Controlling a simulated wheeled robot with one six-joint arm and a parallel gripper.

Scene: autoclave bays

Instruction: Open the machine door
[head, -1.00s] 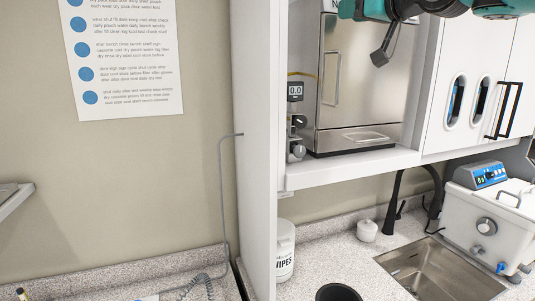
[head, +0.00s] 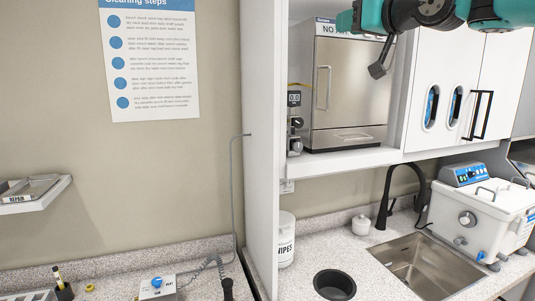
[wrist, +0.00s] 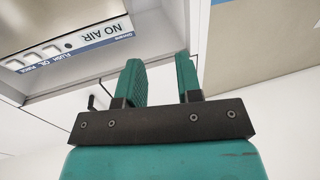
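The machine is a stainless steel box on a shelf, with its door (head: 348,88) facing me and shut. A vertical bar handle (head: 327,88) is near the door's left edge. A "NO AIR" label at its top is partly hidden by my arm. In the wrist view, a "NO AIR" label (wrist: 112,30) shows upside down at upper left, beside a panel marked flush, oil and purge. My gripper (wrist: 158,72) has its two teal fingers apart with nothing between them. In the head view my arm crosses the top right, in front of the machine's upper right; the fingers are not clear there.
A gauge and knobs (head: 295,122) stand left of the machine. A white wall panel (head: 262,160) rises farther left. White cabinets (head: 458,92) with black handles are to the right. Below are a sink (head: 425,265), a black tap, a wipes tub (head: 285,240) and a white bath unit (head: 485,212).

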